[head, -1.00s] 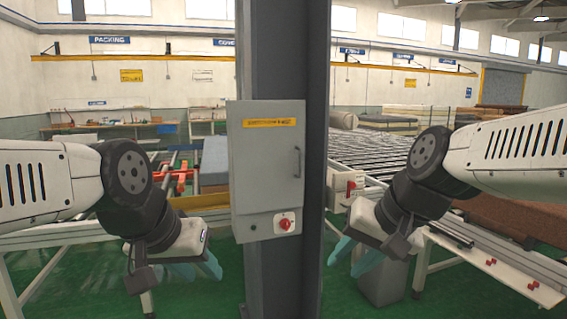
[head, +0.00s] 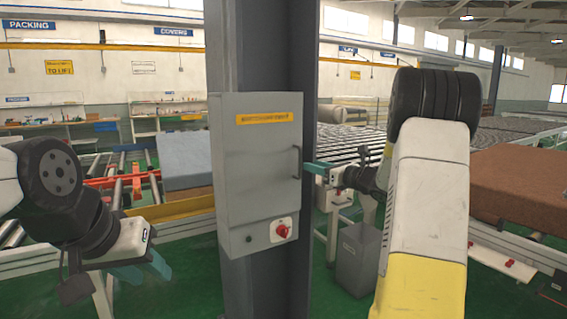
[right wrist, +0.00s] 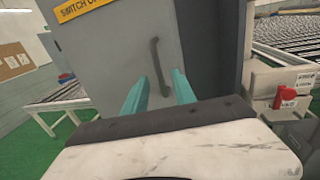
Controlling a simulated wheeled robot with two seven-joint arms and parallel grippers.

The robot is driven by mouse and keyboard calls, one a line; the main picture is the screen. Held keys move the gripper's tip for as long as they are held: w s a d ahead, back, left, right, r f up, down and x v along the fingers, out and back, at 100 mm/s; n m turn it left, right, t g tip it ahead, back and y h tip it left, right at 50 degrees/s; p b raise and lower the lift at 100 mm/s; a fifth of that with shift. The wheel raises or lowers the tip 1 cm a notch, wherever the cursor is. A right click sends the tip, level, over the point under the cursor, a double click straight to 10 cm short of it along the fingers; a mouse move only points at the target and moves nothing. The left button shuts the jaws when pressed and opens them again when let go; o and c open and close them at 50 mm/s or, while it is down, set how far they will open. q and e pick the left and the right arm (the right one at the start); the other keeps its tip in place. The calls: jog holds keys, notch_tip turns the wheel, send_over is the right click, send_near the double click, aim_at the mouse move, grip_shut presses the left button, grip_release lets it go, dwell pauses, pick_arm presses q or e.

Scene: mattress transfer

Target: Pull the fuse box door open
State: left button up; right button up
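The grey fuse box (head: 255,170) is fixed to a dark column, and its door looks shut. A yellow label and a dark upright handle (head: 297,163) are on the door; a red rotary switch (head: 281,231) sits below. My right gripper (head: 314,168) points at the handle from the right. In the right wrist view its teal fingers (right wrist: 158,90) are apart, with the handle (right wrist: 159,66) beyond and between their tips; contact does not show. My left gripper (head: 150,268) hangs low at the left, fingers apart and empty, away from the box.
The dark column (head: 290,60) stands behind the box. A roller conveyor (head: 350,145) runs behind at the right, with a brown mattress (head: 520,182) beyond my right arm. A grey bin (head: 356,255) stands on the green floor. A blue-grey block (head: 186,155) lies at the left.

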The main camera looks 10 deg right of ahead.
aim_at(300, 175)
jog(key=x, duration=0.6)
jog(key=shift+w+a, duration=0.25)
jog(key=shift+a, duration=0.1)
grip_shut()
dwell(1.1)
